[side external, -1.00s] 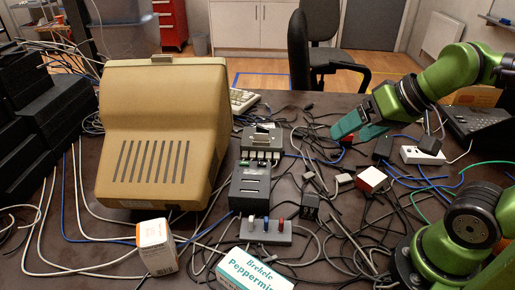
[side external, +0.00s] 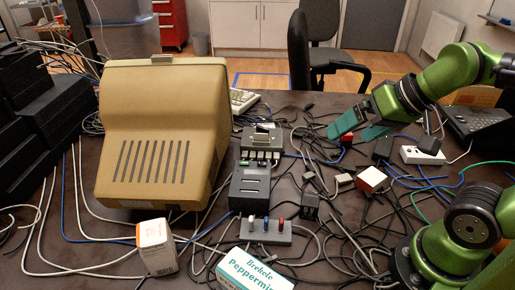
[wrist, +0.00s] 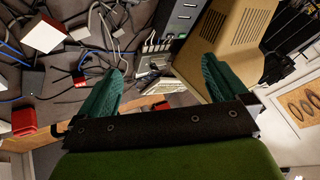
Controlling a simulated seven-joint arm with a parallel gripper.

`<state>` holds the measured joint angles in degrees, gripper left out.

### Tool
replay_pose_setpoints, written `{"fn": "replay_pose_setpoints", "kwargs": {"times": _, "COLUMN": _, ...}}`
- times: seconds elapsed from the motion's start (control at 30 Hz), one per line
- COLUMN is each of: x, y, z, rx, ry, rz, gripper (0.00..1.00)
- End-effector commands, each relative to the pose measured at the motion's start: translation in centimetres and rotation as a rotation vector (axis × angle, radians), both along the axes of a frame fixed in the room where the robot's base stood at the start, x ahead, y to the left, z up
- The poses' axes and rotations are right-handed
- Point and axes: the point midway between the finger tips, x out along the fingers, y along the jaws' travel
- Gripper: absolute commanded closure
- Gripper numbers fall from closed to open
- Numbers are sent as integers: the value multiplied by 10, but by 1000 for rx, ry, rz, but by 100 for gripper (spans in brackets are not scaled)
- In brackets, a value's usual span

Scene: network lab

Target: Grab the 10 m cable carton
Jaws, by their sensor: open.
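My gripper (side external: 348,137) is open and empty, held above the cables at the back right of the table. Its two teal fingers also show in the wrist view (wrist: 161,70), with nothing between them. A small white carton with an orange band and printed side (side external: 157,247) stands at the front left, far from my gripper. A white and red box (side external: 371,179) sits among the cables in front of my gripper; it also shows at the wrist view's upper left (wrist: 42,34). No "10 m" marking is readable, so I cannot tell which is the cable carton.
A beige monitor (side external: 160,135) fills the left middle. A white and teal Peppermint box (side external: 252,270) lies at the front edge. Dark boxes (side external: 250,187), a power strip (side external: 422,155) and tangled cables crowd the middle and right. Black equipment (side external: 30,110) is stacked at left.

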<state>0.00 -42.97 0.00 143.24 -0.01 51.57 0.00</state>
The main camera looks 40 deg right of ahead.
Motion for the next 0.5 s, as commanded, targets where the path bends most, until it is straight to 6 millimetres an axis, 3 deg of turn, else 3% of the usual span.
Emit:
{"fn": "replay_pose_setpoints", "kwargs": {"times": 0.17, "x": 2, "y": -3, "z": -6, "rx": 6, "ry": 29, "rz": -10, "gripper": 0}}
{"fn": "replay_pose_setpoints", "kwargs": {"times": 0.27, "x": 11, "y": -16, "z": -15, "rx": 28, "ry": 90, "rz": -56, "gripper": 0}}
{"fn": "replay_pose_setpoints", "kwargs": {"times": 0.5, "x": 26, "y": -77, "z": -44, "rx": 304, "ry": 376, "rz": -699, "gripper": 0}}
